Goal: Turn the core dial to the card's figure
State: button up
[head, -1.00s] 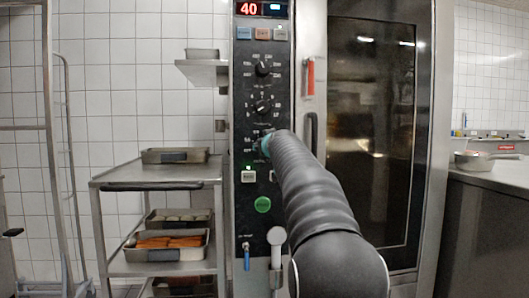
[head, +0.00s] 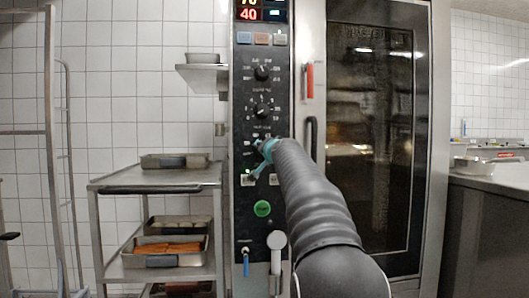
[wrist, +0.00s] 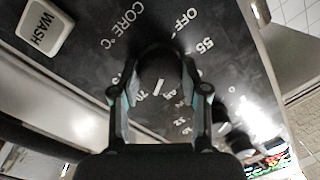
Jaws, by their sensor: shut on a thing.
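The core dial (wrist: 157,66) is a round black knob with a white line, in the middle of the wrist view. My gripper (wrist: 161,78) is shut on the dial, one finger on each side. In the head view my gripper (head: 261,153) is at the lowest knob position on the oven's control panel (head: 241,120) and hides the dial. The white line slants; which figure it meets is unclear. I cannot make out a card with a figure.
Two other knobs, the top one (head: 262,73) and the middle one (head: 263,110), sit above my gripper. A red display (head: 248,14) reads 40. The green button (head: 262,208) is below. A steel trolley (head: 115,178) stands left, the glass oven door (head: 375,200) right.

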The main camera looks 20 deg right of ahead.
jog(key=shift+m, duration=0.6)
jog(key=o, duration=1.1)
jog(key=shift+o, duration=0.2)
jog(key=s+a, duration=0.2)
jog(key=s, duration=0.9)
jog(key=shift+s, duration=0.4)
